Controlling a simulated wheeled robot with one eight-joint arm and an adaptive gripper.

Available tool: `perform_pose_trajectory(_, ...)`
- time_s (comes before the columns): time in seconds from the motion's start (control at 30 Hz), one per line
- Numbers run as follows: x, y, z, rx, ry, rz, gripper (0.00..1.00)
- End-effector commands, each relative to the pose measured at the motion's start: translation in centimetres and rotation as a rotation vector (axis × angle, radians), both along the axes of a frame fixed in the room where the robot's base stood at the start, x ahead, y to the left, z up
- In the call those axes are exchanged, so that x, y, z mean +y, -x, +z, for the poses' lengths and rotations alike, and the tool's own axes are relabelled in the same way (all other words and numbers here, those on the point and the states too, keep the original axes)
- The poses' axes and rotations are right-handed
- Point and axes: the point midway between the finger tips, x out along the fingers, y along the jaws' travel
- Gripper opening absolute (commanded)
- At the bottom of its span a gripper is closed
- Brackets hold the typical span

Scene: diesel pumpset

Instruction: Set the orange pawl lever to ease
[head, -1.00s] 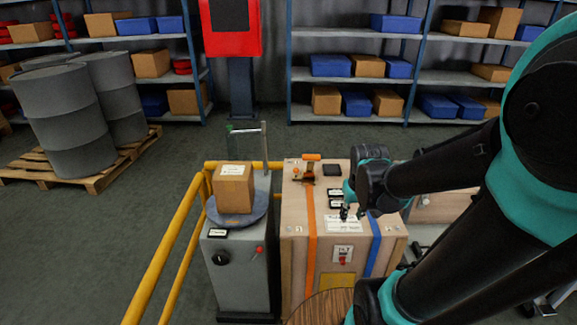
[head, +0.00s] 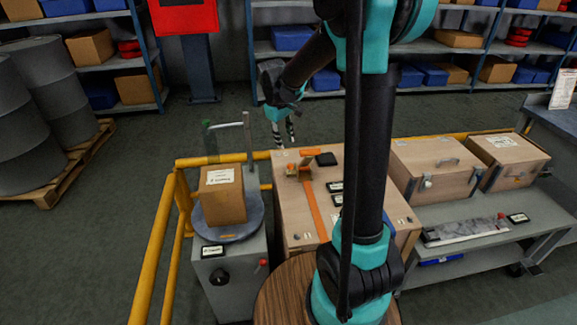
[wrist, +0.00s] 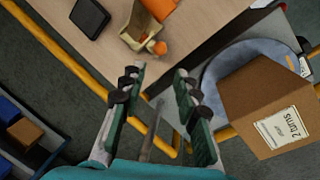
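A ratchet buckle (head: 303,171) sits on top of the large wooden crate (head: 290,203), on an orange strap (head: 314,208). A small orange lever end (head: 291,173), seemingly the pawl lever, is at the buckle's left side. An orange bar (head: 309,152) is at its far end. In the wrist view the buckle (wrist: 138,31) and the orange lever end (wrist: 160,47) lie beyond the fingertips. The lever's setting cannot be read.
A grey pedestal (head: 222,275) with a round plate and a cardboard box (head: 222,195) stands left of the crate. A yellow rail (head: 157,250) runs around them. A black block (head: 326,159) lies beside the buckle. An upright metal post (head: 248,140) stands near my gripper.

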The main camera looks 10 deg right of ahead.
Motion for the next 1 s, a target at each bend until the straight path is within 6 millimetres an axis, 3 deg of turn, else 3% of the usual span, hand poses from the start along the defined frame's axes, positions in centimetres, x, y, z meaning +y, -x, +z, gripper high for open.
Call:
perform_pose_trajectory(0.6, -1.9, -1.3, -11.5, 0.000, 0.000, -0.002, 0.31)
perform_pose_trajectory(0.8, -2.2, -1.4, -13.4, 0.000, 0.000, -0.003, 0.31)
perform_pose_trajectory(1.0, -2.3, -1.5, -14.0, -0.001, -0.001, -0.002, 0.31)
